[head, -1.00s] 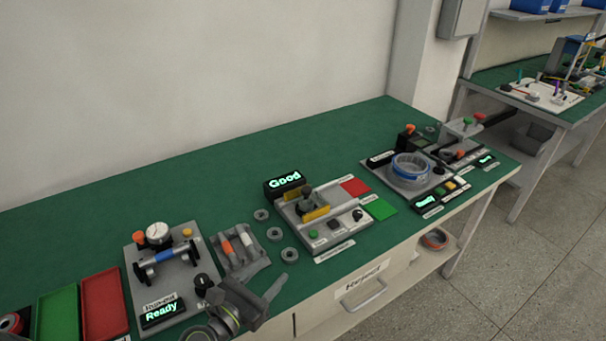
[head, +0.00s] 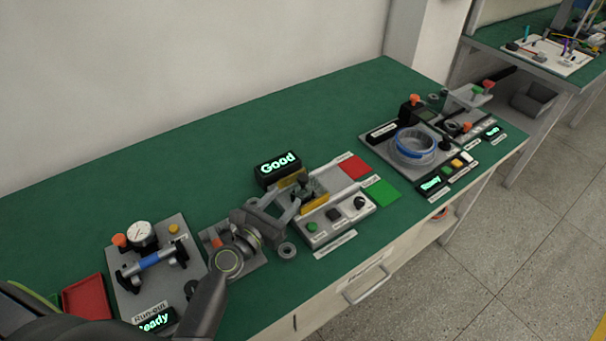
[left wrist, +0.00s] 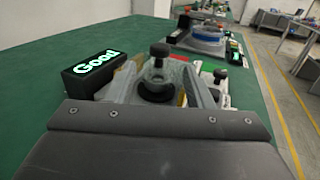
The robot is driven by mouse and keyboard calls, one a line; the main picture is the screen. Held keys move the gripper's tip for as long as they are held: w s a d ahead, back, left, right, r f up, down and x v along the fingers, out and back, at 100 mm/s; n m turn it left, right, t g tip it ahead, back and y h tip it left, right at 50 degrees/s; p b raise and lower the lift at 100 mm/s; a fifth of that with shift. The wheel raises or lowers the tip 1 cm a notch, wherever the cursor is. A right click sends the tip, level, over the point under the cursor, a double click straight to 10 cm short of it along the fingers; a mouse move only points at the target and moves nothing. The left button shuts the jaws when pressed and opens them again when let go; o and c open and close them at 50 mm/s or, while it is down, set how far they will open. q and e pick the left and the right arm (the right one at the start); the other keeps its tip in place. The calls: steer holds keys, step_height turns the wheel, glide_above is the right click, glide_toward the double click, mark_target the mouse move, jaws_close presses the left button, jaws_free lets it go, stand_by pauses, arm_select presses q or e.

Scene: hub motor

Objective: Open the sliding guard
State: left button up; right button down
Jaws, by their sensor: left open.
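The test station with the "Good" display (head: 278,168) stands mid-table. On it sits the guard, a clear cover with yellow edge strips (head: 314,204) and a dark knob (head: 303,183). In the left wrist view the knob (left wrist: 160,50) stands upright on the clear cover (left wrist: 178,72), with a dark ring below it. My left gripper (head: 292,208) is open at the station's left end, its fingers pointing toward the guard. In the left wrist view the gripper (left wrist: 160,84) has one finger on each side of the knob; I cannot tell whether they touch it. My right gripper is not in view.
A button panel (head: 336,219) lies in front of the guard, with red (head: 353,167) and green (head: 381,194) pads to its right. A run-out gauge fixture (head: 150,260) stands left. A loose ring (head: 287,250) lies close below my gripper. The rear of the table is clear.

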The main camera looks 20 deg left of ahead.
mark_target(300, 182)
arm_select(q)
steer(key=x, duration=0.3)
steer(key=shift+w+d+r, duration=0.1)
steer(key=shift+w+d, duration=0.05)
steer(key=shift+w, duration=0.1)
steer(key=x, duration=0.5)
steer(key=shift+w, duration=0.3)
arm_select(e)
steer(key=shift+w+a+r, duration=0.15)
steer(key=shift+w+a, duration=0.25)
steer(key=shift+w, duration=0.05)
